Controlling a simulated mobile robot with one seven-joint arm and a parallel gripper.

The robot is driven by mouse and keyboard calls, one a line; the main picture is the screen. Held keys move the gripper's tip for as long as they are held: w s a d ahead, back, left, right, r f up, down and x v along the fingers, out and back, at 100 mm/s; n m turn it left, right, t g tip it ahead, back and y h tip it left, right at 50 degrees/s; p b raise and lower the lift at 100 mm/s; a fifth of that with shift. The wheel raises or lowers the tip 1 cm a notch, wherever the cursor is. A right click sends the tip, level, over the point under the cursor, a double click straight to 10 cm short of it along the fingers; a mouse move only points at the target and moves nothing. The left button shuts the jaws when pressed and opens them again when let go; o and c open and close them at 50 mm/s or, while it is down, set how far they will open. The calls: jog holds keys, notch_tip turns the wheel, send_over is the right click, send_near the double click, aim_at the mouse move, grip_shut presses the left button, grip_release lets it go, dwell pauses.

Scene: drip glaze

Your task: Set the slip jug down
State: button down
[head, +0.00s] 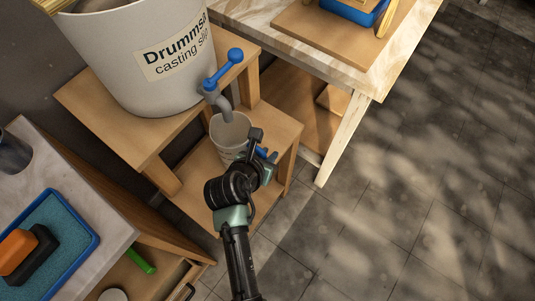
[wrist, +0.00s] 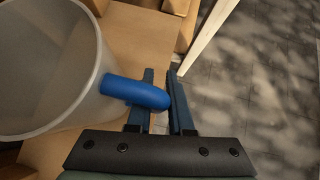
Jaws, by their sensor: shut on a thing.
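The slip jug (head: 229,130) is a pale, translucent, tapered vessel with a blue handle. It is under the grey spout of the casting slip bucket's tap, over the lower shelf (head: 203,179) of a wooden stand. My gripper (head: 262,152) is at the jug's right side, shut on its handle. In the wrist view the jug (wrist: 45,65) fills the upper left, and its blue handle (wrist: 135,92) reaches between the fingers of my gripper (wrist: 161,74). The jug looks roughly upright. Its base is hidden, so I cannot tell whether it touches the shelf.
The casting slip bucket (head: 130,57) stands on the stand's top, with a blue-handled tap (head: 223,70). A wooden table (head: 352,78) is at the upper right. A cabinet with a blue tray (head: 88,247) and an open drawer is at the lower left. Tiled floor is clear at right.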

jog(key=c, duration=0.8)
grip_release()
jog(key=shift+f, duration=0.1)
